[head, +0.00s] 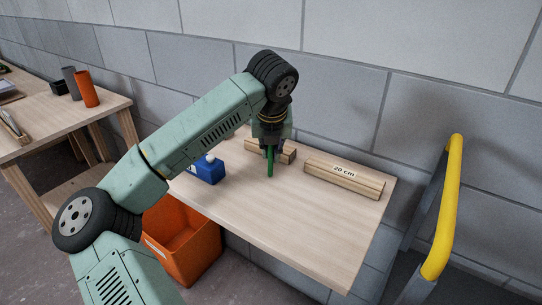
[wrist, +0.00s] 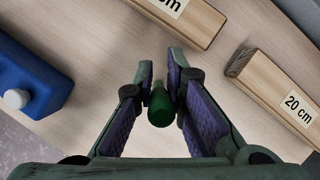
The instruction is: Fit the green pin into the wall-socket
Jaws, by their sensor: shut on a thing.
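The green pin (head: 270,164) hangs upright below my gripper (head: 270,148) over the wooden table. My gripper is shut on the pin's upper part. In the wrist view the pin (wrist: 160,107) shows end-on between the two fingers (wrist: 160,78). I cannot tell how far its lower end is above the tabletop. I make out no wall-socket in either view.
The table (head: 300,217) stands against a grey block wall. A batten marked 20 cm (head: 343,179) lies right, another (head: 287,153) behind the gripper. A blue container (head: 208,172) with white cap stands left. An orange crate (head: 185,240) is below; a yellow rail (head: 447,205) stands right.

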